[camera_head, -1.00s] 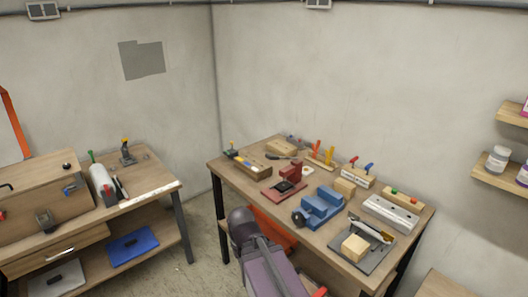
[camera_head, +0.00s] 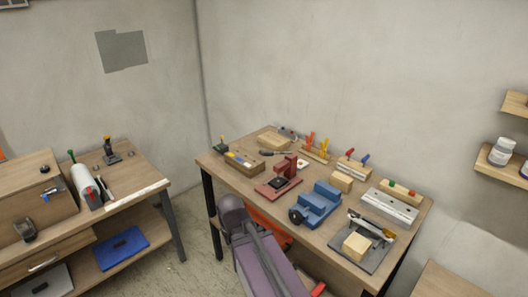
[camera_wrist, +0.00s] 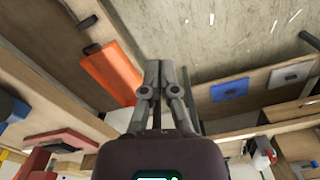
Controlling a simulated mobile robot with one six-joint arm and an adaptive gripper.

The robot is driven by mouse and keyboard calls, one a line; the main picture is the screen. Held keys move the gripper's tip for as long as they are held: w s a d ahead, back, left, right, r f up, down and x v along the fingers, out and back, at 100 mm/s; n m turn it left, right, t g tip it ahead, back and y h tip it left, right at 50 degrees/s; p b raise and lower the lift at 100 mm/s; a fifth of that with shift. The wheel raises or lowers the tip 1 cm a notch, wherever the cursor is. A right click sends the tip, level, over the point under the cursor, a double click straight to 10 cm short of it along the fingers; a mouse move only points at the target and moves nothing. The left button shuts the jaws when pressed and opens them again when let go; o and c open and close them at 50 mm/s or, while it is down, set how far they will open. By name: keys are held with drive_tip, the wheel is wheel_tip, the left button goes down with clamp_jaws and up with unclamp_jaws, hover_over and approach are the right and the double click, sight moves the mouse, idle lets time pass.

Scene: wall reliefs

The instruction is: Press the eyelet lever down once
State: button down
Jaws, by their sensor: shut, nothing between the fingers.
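A small dark lever press with a yellow-orange knob (camera_head: 110,148) stands upright on the left bench. I cannot tell which is the eyelet press; both are small in the head view. My gripper (camera_wrist: 159,66) shows in the wrist view with its fingers together and empty, apart from any lever. In the head view my arm rises in front of the right bench, and the fingers are not visible.
The right bench (camera_head: 330,237) holds a red press (camera_head: 281,181), a blue vise (camera_head: 317,204) and a grey plate with a wooden block (camera_head: 357,246). The left bench has a white cylinder (camera_head: 86,187). Open floor (camera_head: 180,262) lies between the benches.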

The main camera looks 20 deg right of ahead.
drive_tip(key=shift+w+r, duration=0.1)
wheel_tip(320, 180, up, 25)
drive_tip(key=m+y+p, duration=0.1)
drive_tip(key=m+p, duration=1.1)
drive_tip(key=p, duration=1.3)
hover_over(266, 151)
drive_tip(key=shift+w+d+r+g, duration=0.15)
drive_tip(key=shift+w+g, duration=0.1)
drive_tip(key=shift+g, duration=0.05)
drive_tip(key=shift+w+d+r+p, duration=0.15)
drive_tip(key=shift+w+d+p, duration=0.05)
drive_tip(key=shift+d+p, duration=0.25)
drive_tip(key=shift+s+a+f+b, duration=0.1)
drive_tip(key=shift+a+f+b, duration=0.05)
drive_tip(key=shift+f+b, duration=1.65)
drive_tip(key=shift+s+a+f+b, duration=0.1)
drive_tip(key=shift+a+f+b, duration=0.05)
drive_tip(key=shift+f+b, duration=1.6)
